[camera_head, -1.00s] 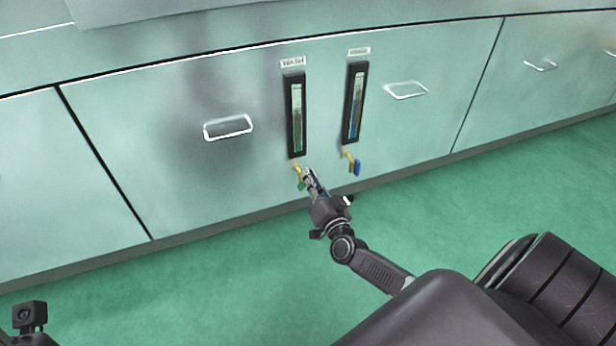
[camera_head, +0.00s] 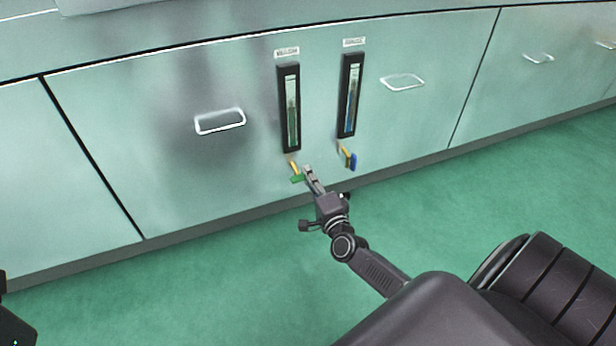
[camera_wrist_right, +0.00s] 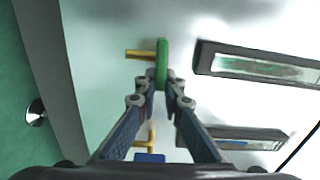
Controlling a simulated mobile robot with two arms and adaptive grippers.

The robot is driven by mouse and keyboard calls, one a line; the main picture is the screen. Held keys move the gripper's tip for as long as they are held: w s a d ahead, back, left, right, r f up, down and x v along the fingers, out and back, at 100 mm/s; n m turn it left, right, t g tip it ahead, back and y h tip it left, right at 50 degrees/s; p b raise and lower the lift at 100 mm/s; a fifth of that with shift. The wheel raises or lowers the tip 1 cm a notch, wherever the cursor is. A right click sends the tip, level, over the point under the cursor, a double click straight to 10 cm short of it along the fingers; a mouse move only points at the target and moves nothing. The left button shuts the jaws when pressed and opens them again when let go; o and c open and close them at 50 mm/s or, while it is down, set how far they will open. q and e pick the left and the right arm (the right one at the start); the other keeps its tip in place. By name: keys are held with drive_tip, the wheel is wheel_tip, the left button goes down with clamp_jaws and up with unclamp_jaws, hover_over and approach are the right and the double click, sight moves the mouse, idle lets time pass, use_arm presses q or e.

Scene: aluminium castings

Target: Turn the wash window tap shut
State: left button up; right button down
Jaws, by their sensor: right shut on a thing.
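The wash window (camera_head: 290,108) is the left of two dark-framed sight glasses on the cabinet front; its label is blurred now. Below it is its tap, with a yellow body (camera_head: 293,165) and a green handle (camera_head: 297,179). In the wrist view the green handle (camera_wrist_right: 161,62) lies crosswise to the yellow body (camera_wrist_right: 139,54). My right gripper (camera_head: 308,169) is at the tap from the lower right. In the wrist view its fingertips (camera_wrist_right: 160,97) are closed on the near end of the green handle. My left gripper's fingers are not visible.
A second sight glass (camera_head: 350,95) stands to the right, with a blue-handled tap (camera_head: 352,161) below it, close beside my right gripper. Drawer handles (camera_head: 220,121) stick out from the cabinet front. The green floor (camera_head: 210,275) in front is clear.

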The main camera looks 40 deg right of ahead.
drive_tip(key=shift+f+m, duration=0.15)
drive_tip(key=shift+m, duration=0.35)
drive_tip(key=c, duration=2)
unclamp_jaws()
drive_tip(key=shift+c, duration=0.2)
drive_tip(key=v, duration=1.2)
